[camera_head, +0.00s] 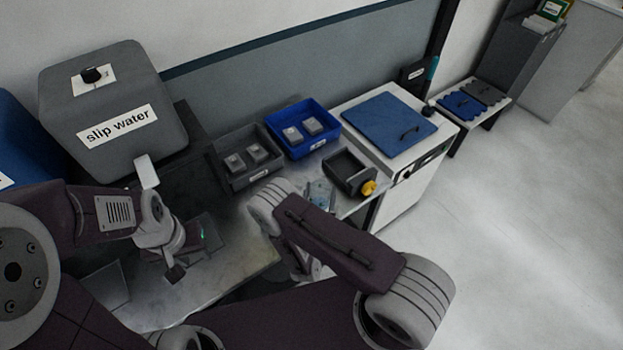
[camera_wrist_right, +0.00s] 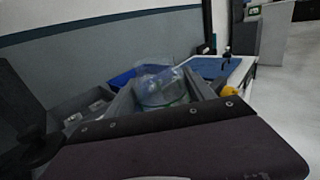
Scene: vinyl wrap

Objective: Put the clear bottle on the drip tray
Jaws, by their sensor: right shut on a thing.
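The clear bottle (camera_wrist_right: 160,87) shows in the right wrist view as a see-through body with a greenish rim. In the head view it is a faint bluish shape (camera_head: 320,192) just beyond my right wrist. My right gripper (camera_wrist_right: 163,97) is shut on it; the forearm hides much of this from the head camera. My left gripper (camera_head: 176,268) hangs at the left above the bench, below the slip water tank (camera_head: 115,95); its finger gap is unclear.
A grey bin (camera_head: 246,160) and a blue bin (camera_head: 301,128), each holding grey blocks, stand along the wall. An open grey box (camera_head: 349,172) with a yellow knob stands right of the bottle. A white cabinet with a blue lid (camera_head: 389,127) is further right. Bare bench shows in front.

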